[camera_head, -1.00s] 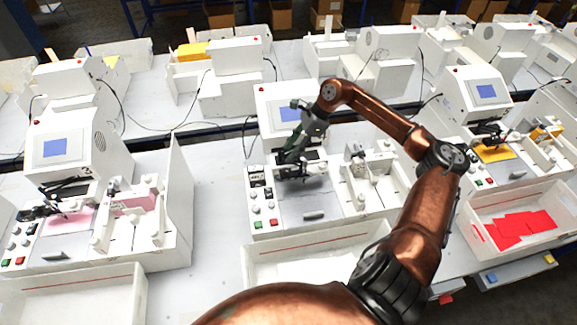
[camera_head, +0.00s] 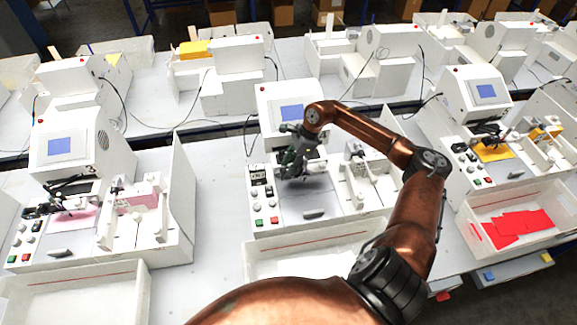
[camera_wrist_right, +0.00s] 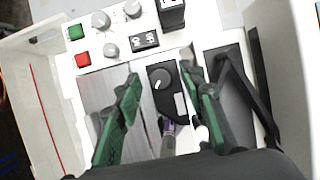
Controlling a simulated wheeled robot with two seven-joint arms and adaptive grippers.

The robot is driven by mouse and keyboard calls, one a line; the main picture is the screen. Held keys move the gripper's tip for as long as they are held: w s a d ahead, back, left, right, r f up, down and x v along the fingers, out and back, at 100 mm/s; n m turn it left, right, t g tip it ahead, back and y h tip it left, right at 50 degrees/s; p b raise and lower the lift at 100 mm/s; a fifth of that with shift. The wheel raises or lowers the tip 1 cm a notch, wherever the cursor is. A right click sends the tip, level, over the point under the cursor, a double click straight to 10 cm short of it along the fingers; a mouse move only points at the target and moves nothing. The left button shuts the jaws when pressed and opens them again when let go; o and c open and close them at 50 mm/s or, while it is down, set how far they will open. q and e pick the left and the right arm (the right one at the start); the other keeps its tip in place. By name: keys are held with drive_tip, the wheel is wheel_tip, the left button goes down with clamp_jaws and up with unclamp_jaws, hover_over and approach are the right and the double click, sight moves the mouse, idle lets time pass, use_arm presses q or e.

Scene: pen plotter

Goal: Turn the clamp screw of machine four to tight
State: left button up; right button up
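My right gripper (camera_head: 290,172) reaches down over the middle machine (camera_head: 262,108); no label on it is readable to me. In the right wrist view, the green fingers of this gripper (camera_wrist_right: 160,95) are spread apart. A round black knob with a white mark (camera_wrist_right: 161,79), which looks like the clamp screw, lies between and just beyond the fingertips, with gaps on both sides. It sits on a black block. A purple and grey pen-like part (camera_wrist_right: 168,138) is below the block. The knob is hidden in the head view. My left gripper is not in view.
Red and green buttons (camera_wrist_right: 79,45) and grey knobs (camera_wrist_right: 110,50) are beside the block. A black bar (camera_wrist_right: 244,95) is at the right. Similar machines stand left (camera_head: 70,145) and right (camera_head: 478,95).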

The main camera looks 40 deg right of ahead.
drive_tip(key=shift+c, duration=0.3)
clamp_jaws()
